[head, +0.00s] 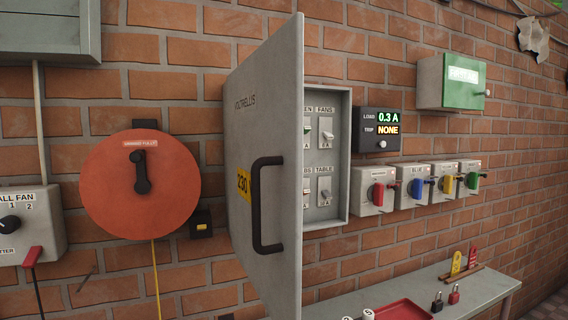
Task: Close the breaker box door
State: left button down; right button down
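The breaker box door (272,120) is a grey panel that stands open, swung out from the wall toward me. It carries a dark vertical handle (257,205), a yellow label (243,186) and the lettering "VOLTRELLIS". Behind it, to the right, the breaker box (343,160) shows its inside with several white switches; its left part is hidden by the door. Neither of my grippers is in the head view.
Left of the door are a round red disc (105,190) with a dark lever and a fan control box (30,225). Right of the box are a load display (379,130) and several colored switch boxes (373,190). A shelf (485,289) below holds a red tray (403,310) and padlocks.

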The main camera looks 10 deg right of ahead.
aim_at(265, 91)
jog(key=z, duration=1.4)
jog(key=k, duration=1.2)
jog(key=u, duration=1.9)
